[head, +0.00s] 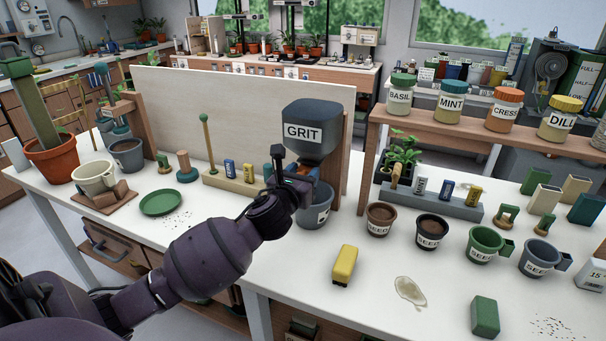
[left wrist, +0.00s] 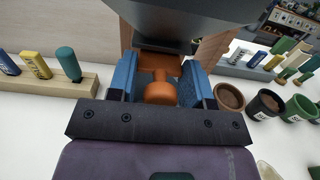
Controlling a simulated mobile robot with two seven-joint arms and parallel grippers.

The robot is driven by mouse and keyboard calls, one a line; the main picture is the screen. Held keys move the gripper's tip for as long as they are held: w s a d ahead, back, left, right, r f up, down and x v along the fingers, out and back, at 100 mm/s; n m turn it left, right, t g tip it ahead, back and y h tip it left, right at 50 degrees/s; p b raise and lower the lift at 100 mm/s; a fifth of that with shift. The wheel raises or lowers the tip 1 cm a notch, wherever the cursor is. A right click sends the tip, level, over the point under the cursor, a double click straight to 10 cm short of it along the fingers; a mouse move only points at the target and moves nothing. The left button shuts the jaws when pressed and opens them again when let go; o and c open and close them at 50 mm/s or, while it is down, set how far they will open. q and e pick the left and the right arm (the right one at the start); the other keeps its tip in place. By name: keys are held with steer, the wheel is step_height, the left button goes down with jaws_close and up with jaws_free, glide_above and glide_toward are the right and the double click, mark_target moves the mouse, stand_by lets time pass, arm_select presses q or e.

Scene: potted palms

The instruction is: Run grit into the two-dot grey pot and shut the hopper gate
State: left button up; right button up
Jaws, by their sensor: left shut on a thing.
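The dark grey hopper (head: 314,130) labelled GRIT stands against a wooden board on the white table. Its underside also shows in the left wrist view (left wrist: 190,15). My left gripper (head: 298,172) is just under the hopper, its blue fingers (left wrist: 160,85) shut on the orange gate knob (left wrist: 160,93). An orange plate (left wrist: 158,62) shows behind the knob; I cannot tell how far the gate is open. A grey pot (head: 316,208) stands below the hopper, partly hidden by my gripper. Its dots and contents are not visible, and no falling grit can be made out.
Another grey pot (head: 127,154) stands at left, near a cream mug (head: 94,178) and a green plate (head: 161,202). Seed pots (head: 430,231) stand right of the hopper. A yellow block (head: 344,265), a spill (head: 410,291) and a green block (head: 485,316) lie in front.

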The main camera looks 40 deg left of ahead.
arm_select(q)
steer(key=shift+s+d+r+p, duration=0.1)
steer(key=shift+s+r+p, duration=0.2)
steer(key=shift+p, duration=0.2)
steer(key=shift+s+p, duration=0.3)
steer(key=shift+s+f, duration=0.15)
steer(key=shift+d+f, duration=0.1)
steer(key=shift+f, duration=0.1)
steer(key=o, duration=1)
steer(key=shift+c, duration=0.2)
steer(key=shift+s+d, duration=0.1)
steer(key=shift+s, duration=0.3)
steer(key=p+v, duration=0.1)
steer(key=v, duration=0.9)
arm_select(e)
steer(key=shift+s+d+r, duration=0.15)
steer(key=shift+d+r, duration=0.05)
steer(key=shift+r, duration=0.35)
steer(key=shift+s+d+r, duration=0.15)
steer(key=shift+d+r, duration=0.05)
steer(key=shift+r, duration=0.3)
